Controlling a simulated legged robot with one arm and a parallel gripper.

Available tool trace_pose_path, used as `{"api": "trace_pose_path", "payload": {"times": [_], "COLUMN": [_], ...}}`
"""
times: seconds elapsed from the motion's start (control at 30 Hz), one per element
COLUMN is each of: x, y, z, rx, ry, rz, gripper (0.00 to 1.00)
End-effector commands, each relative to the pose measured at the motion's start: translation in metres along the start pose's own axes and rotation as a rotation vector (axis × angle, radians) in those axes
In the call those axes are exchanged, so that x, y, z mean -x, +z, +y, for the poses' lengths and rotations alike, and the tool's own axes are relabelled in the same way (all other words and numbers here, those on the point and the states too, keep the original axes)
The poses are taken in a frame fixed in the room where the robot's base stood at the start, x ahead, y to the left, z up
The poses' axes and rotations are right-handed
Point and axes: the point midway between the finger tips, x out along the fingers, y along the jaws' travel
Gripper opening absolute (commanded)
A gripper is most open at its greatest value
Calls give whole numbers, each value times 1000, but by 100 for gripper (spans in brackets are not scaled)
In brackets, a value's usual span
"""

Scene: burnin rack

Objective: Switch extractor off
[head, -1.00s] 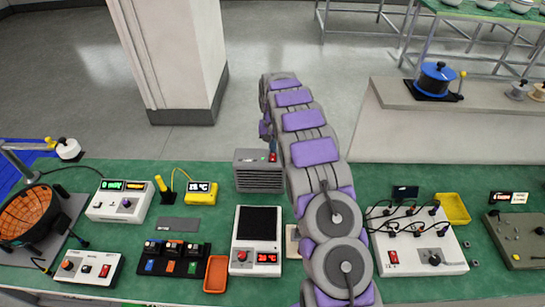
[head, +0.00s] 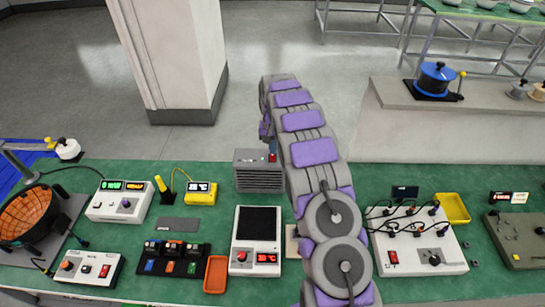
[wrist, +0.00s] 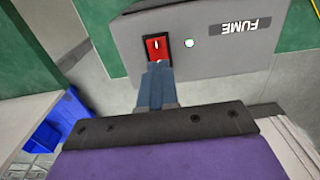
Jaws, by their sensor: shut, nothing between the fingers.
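The extractor (head: 258,180) is a grey box with a slatted front, standing near the back edge of the green bench in the head view. Its top shows close up in the wrist view (wrist: 225,70), with an upside-down "FUME" label, a small pale lamp (wrist: 189,43) and a red rocker switch (wrist: 157,48) in a black frame. My gripper (wrist: 156,68) is shut and empty. Its fingertips are at the near edge of the switch and overlap it in the picture; I cannot tell whether they touch. In the head view the switch (head: 272,157) shows beside my arm, which hides the fingertips.
A white instrument with a dark plate (head: 257,240) stands in front of the extractor. A yellow meter (head: 201,193) is to its left. A white panel with several cables (head: 415,240) lies right of my arm. A pillar (head: 175,60) rises behind the bench.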

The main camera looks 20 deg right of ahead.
Motion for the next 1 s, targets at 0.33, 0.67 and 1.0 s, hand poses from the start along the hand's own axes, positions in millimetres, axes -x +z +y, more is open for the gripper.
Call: {"api": "trace_pose_path", "payload": {"times": [0.33, 0.67, 1.0], "x": [-5, -9, -13], "y": [0, 0, 0], "z": [0, 0, 0], "rx": [0, 0, 0], "ry": [0, 0, 0], "rz": [0, 1, -1], "gripper": [0, 0, 0]}}
